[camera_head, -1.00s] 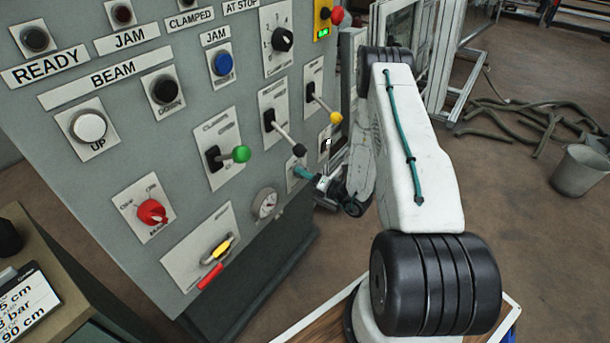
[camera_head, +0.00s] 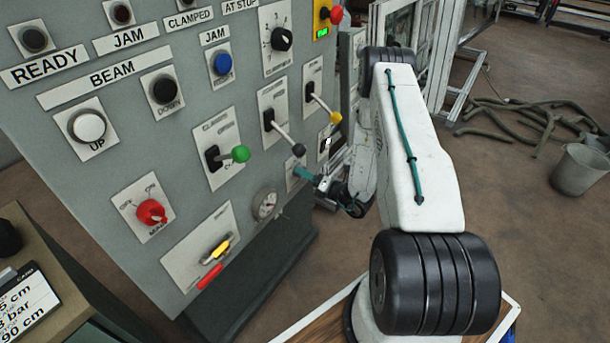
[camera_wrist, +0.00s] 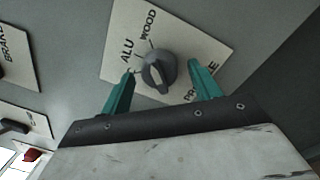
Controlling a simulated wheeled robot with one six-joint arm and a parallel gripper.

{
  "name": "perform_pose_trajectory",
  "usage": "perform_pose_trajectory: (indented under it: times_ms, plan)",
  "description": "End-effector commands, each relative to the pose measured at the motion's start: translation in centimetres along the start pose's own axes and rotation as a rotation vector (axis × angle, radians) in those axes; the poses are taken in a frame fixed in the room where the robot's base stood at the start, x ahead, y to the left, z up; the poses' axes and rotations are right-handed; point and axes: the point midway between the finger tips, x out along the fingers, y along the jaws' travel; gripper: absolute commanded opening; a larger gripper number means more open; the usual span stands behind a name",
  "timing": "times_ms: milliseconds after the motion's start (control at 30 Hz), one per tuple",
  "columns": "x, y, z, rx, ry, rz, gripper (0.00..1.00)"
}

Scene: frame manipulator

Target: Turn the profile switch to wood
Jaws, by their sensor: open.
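The profile switch (camera_wrist: 158,70) is a dark grey rotary knob on a pale plate (camera_wrist: 190,38) in the wrist view. The plate reads ALU and WOOD, and its lower label is partly hidden by a finger. I cannot tell for sure which mark the knob points at. My gripper (camera_wrist: 161,69) is open, with one teal finger on each side of the knob. Gaps show between the fingers and the knob; depth is unclear. In the head view my gripper (camera_head: 303,174) is at the lower right of the panel, and the knob is hidden there.
A red rotary switch (camera_head: 151,212) is further left.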

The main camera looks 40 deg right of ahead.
Motion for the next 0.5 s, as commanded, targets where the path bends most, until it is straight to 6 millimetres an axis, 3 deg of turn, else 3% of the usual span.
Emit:
perform_pose_trajectory:
  times_ms: [300, 500]
  plan:
    - [-5.4, -0.1, 0.1, 0.003, -0.003, -0.004, 0.62]
    - [-7.1, -0.1, 0.0, 0.003, -0.001, -0.003, 0.62]
